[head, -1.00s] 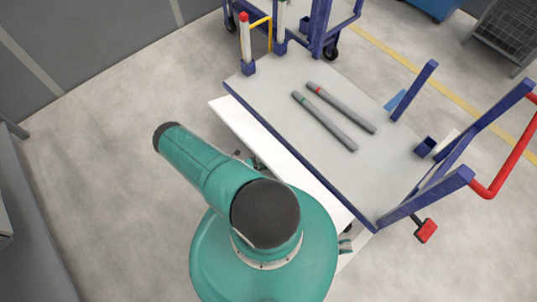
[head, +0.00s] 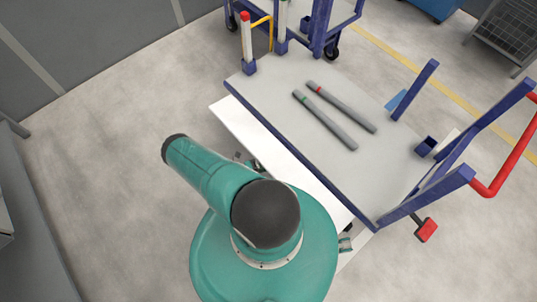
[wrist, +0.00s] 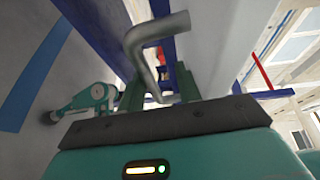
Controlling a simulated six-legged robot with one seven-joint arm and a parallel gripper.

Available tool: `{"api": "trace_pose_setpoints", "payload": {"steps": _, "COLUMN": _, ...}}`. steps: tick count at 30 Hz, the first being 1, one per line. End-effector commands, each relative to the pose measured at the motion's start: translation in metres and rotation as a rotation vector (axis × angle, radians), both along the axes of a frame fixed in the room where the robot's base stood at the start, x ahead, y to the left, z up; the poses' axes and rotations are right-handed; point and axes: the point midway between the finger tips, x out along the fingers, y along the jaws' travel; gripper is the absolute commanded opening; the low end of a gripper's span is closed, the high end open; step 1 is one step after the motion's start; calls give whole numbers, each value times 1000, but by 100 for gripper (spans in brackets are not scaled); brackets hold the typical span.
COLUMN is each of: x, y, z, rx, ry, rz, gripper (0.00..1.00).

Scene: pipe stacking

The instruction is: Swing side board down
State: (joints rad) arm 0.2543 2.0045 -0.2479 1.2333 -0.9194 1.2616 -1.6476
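The white side board (head: 290,165) runs along the near long side of the grey cart platform (head: 310,145), just below its blue edge, partly hidden by my arm. Its exact tilt is hard to judge. In the head view my gripper is mostly hidden behind my teal arm. In the wrist view my gripper (wrist: 160,92) has two dark green fingers standing apart. A bent grey metal rod (wrist: 147,55), like a handle, reaches in front of and between them. A gap shows between rod and right finger, and I see no firm grip. A pale panel (wrist: 215,45) rises right of the fingers.
Two grey pipes (head: 328,118) lie on the platform. Blue posts (head: 415,90) and a red handle (head: 510,160) stand at its right end; red- and green-topped posts stand at the far left. Open floor (head: 110,110) lies left of the cart.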

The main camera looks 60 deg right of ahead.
Motion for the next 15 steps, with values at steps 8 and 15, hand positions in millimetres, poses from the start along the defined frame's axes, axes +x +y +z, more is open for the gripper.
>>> {"api": "trace_pose_setpoints", "payload": {"steps": 8, "x": 1, "y": 0, "z": 1, "rx": -3, "ry": 3, "rz": 1, "gripper": 34}}
{"api": "trace_pose_setpoints", "payload": {"steps": 15, "x": 25, "y": 23, "z": 3, "rx": -3, "ry": 0, "rz": 3, "gripper": 34}}
